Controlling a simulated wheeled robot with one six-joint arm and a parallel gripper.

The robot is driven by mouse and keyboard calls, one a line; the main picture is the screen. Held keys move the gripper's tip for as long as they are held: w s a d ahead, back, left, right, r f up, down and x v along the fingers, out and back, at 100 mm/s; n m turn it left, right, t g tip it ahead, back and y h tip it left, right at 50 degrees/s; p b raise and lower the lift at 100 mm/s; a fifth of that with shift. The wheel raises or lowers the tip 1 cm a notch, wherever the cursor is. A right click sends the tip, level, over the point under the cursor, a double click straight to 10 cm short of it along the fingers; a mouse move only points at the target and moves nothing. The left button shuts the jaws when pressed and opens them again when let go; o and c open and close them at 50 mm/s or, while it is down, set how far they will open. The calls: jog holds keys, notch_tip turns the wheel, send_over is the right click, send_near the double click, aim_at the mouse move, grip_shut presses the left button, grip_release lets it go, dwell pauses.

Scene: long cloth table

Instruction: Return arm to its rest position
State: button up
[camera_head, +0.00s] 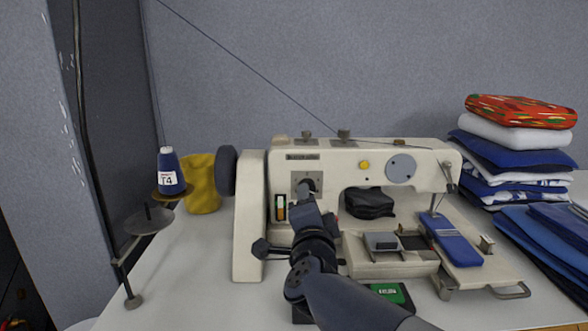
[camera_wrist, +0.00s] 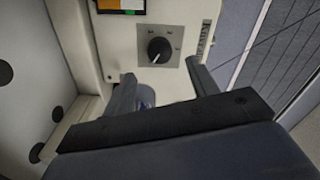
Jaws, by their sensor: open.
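My gripper (camera_head: 306,192) is in front of the cream sewing machine (camera_head: 251,215), with my arm reaching up from the lower middle of the head view. In the wrist view, the two fingers of my gripper (camera_wrist: 162,88) are spread apart with nothing between the tips. A black dial (camera_wrist: 159,49) on a grey plate shows beyond and between the fingers. In the head view, my gripper partly covers that dial plate (camera_head: 298,178). I cannot tell whether the fingers touch the machine.
A blue spool (camera_head: 171,172) on a stand and a yellow roll (camera_head: 202,185) stand left. A blue object (camera_head: 451,240) lies on the machine bed. A green-topped box (camera_head: 393,294) is beside my arm. Folded fabrics (camera_head: 510,155) are stacked right. The table's front left (camera_head: 190,285) is clear.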

jog(key=w, duration=0.6)
jog(key=shift+r+b, duration=0.1)
jog(key=shift+b, duration=0.25)
jog(key=shift+s, duration=0.1)
jog(key=s+p, duration=0.2)
jog(key=s, duration=0.9)
jog(key=w+n+y+p, duration=0.1)
jog(key=w+n+p, duration=1)
jog(key=n+p, duration=0.8)
jog(key=n, duration=0.4)
jog(key=shift+r+p, duration=0.15)
jog(key=shift+p, duration=0.2)
